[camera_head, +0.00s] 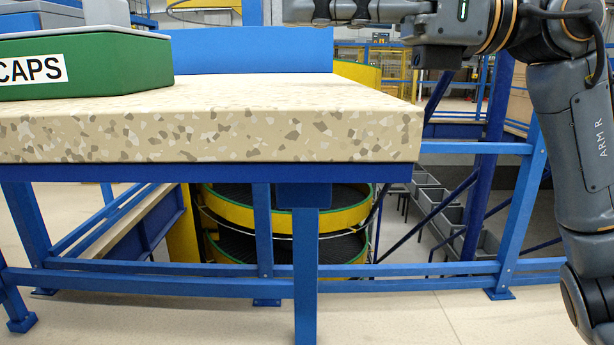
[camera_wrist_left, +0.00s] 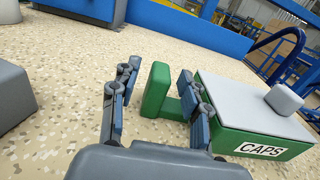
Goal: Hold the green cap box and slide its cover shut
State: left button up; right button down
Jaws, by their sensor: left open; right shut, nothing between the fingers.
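The green cap box (camera_head: 110,72), labelled CAPS, sits on the speckled tabletop at the left edge of the head view, partly cut off. In the left wrist view the box (camera_wrist_left: 235,142) is at the right, with a pale grey cover (camera_wrist_left: 240,95) and a grey knob (camera_wrist_left: 285,100) on top. I cannot tell whether the cover is fully shut. A green handle (camera_wrist_left: 157,92) sticks out from its left side. My left gripper (camera_wrist_left: 159,73) is open, its fingers on either side of the handle. My right gripper (camera_head: 296,12) is shut and empty, raised above the table's far right part.
The speckled tabletop (camera_head: 290,115) is bare right of the box. A blue panel (camera_head: 250,50) stands along its back. A grey block (camera_wrist_left: 12,92) stands at the left wrist view's left edge. Yellow spiral conveyor parts (camera_head: 240,210) show below the table.

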pick_arm(q)
jog(key=s, duration=1)
jog(key=shift+s+d, duration=0.1)
jog(key=shift+s, duration=0.1)
jog(key=shift+s, duration=0.1)
